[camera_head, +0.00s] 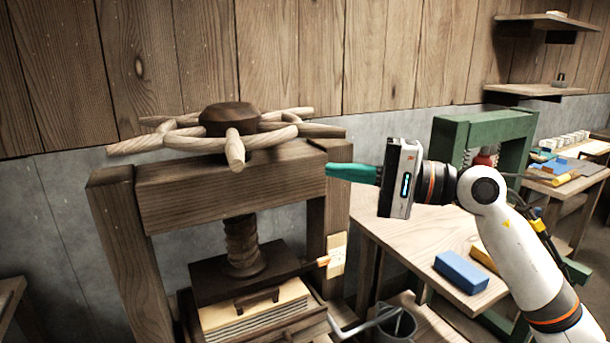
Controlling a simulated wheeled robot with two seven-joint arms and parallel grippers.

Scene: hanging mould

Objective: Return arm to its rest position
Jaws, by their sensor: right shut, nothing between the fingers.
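My right arm (520,250) comes in from the lower right, bent up at a white joint. My right gripper (330,170) points left with its teal fingers together and empty. The fingertips are close to the right end of the wooden press's top beam in the picture; I cannot tell whether they touch it. The wooden press (210,190) has a spoked wooden handwheel (232,125) on top and a thick screw below it. My left gripper is not in view.
A wooden table (400,220) behind my arm bears a blue block (461,272) and a yellow one. A green frame (485,130) stands at the back right, near a cluttered bench. Shelves (530,90) hang on the wall. A grey bucket (395,324) is below the table.

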